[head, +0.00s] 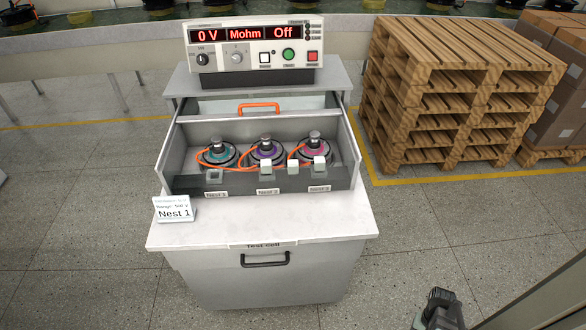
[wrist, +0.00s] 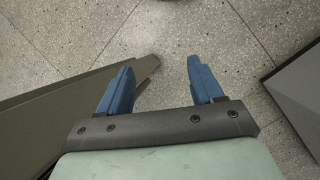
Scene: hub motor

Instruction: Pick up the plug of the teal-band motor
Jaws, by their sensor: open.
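The teal-band motor (head: 217,154) sits at the left in the open grey bay of the test cell, behind the Nest 1 label. Its orange cable (head: 201,161) runs around its left side and then among other orange cables. I cannot tell which block is the teal-band motor's plug. My gripper (wrist: 159,66) is open and empty, its blue fingers apart over bare floor, away from the bay.
A purple-band motor (head: 267,150) and a pink-band motor (head: 312,148) stand to the right. The clear hood (head: 258,107) with an orange handle is behind them. A Nest 1 card (head: 174,209) is on the white worktop (head: 265,222). Wooden pallets (head: 450,90) stand at right.

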